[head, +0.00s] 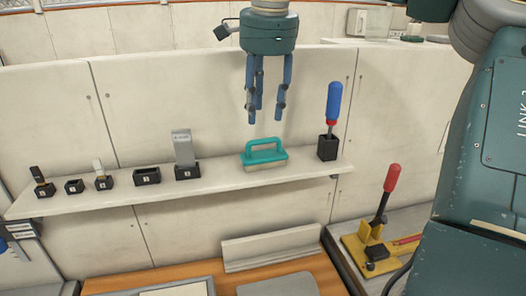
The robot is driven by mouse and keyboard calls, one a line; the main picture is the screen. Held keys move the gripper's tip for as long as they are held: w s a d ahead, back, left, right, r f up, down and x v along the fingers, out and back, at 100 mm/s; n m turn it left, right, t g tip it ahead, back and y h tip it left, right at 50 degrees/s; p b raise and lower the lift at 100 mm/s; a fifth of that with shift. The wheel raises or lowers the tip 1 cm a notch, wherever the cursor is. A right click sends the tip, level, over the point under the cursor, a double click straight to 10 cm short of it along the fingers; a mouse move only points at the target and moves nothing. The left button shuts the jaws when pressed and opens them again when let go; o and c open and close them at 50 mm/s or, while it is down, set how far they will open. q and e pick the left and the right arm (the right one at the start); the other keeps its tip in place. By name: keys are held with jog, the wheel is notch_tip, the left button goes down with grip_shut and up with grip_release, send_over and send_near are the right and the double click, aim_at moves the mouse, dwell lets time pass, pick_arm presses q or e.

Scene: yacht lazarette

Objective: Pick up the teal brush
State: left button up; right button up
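The teal brush (264,153) lies on the pale wall shelf, right of the shelf's middle. It has a raised loop handle on top and a pale base below. My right gripper (266,120) hangs above it with its blue fingers pointing down. The fingers are spread apart with nothing between them, and their tips appear a little above the handle, not touching it. My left gripper is not in view.
A blue-handled tool (334,104) stands upright in a black holder close right of the brush. A red-handled lever (389,184) stands below right.

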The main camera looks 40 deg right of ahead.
aim_at(262, 141)
notch_tip(262, 141, down, 3)
jog(key=shift+r, duration=0.1)
jog(key=f, duration=0.1)
jog(key=f+p, duration=0.1)
jog(key=f, duration=0.1)
jog(key=f+p, duration=0.1)
jog(key=shift+w+d+f, duration=0.15)
jog(key=shift+w+d, duration=0.05)
jog(key=shift+w, duration=0.15)
jog(key=shift+f+p, duration=0.35)
jog(key=shift+d+f, duration=0.1)
jog(key=shift+f, duration=0.1)
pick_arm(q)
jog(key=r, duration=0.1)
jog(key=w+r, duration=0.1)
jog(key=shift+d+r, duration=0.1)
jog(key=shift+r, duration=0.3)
pick_arm(e)
jog(key=shift+w, duration=0.1)
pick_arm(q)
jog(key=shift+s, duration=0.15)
pick_arm(e)
grip_shut()
